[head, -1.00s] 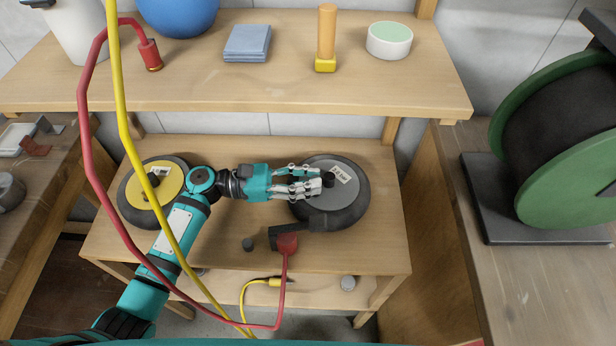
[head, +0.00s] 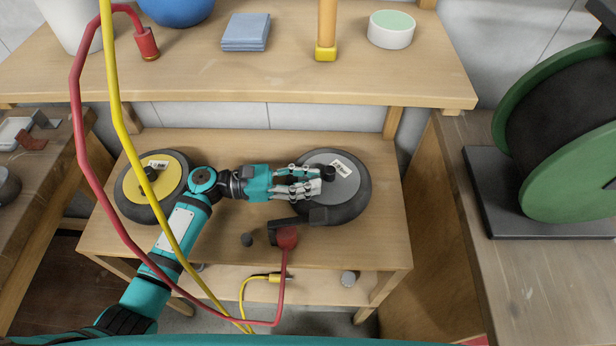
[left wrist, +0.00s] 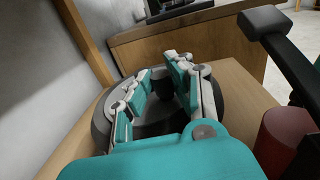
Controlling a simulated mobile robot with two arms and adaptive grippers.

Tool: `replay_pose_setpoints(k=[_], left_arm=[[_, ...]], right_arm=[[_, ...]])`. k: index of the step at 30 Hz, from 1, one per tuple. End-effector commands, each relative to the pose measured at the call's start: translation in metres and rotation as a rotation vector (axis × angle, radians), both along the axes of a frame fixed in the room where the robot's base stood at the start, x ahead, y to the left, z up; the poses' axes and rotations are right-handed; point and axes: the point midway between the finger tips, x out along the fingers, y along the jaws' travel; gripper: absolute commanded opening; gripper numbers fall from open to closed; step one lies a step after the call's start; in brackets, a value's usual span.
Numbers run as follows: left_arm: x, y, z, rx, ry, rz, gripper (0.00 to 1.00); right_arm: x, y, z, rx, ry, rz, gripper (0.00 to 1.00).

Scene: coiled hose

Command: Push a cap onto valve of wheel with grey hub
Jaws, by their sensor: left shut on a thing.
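The wheel with the grey hub (head: 344,189) lies flat on the middle shelf, its black tyre around the hub and a white label on top. A black cap (head: 328,173) stands at the hub's middle. My left gripper (head: 312,182) reaches over the hub from the left, its fingers closed around the cap. In the left wrist view the black cap (left wrist: 162,84) shows between the two fingers (left wrist: 165,95). The valve under it is hidden. A second wheel with a yellow hub (head: 134,187) lies at the left. My right gripper is out of view.
A red hose end with a black lever (head: 287,236) sits in front of the grey wheel. A small dark cap (head: 247,240) lies nearby. Red and yellow hoses hang across the left arm. A green reel (head: 575,185) stands at right; the upper shelf (head: 200,84) overhangs behind.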

Motion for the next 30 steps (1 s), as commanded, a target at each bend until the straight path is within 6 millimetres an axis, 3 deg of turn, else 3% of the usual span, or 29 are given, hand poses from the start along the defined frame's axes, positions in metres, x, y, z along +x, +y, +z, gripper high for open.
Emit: replay_pose_setpoints(k=[11, 12, 18, 26, 30], left_arm=[[0.0, 0.0, -0.005, 0.002, 0.002, 0.0, 0.05], [0.0, 0.0, -0.005, 0.003, 0.002, 0.0, 0.22], [0.0, 0.0, -0.005, 0.002, 0.002, -0.001, 0.46], [0.0, 0.0, -0.002, 0.001, 0.0, 0.0, 0.46], [0.0, 0.0, 0.011, 0.001, -0.004, 0.0, 0.46]], right_arm=[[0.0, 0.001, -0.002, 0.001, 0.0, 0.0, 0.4], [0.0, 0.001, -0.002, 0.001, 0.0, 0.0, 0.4], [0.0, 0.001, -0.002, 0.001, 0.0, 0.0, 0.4], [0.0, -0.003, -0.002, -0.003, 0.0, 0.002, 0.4], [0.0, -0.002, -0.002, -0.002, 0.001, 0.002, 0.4]])
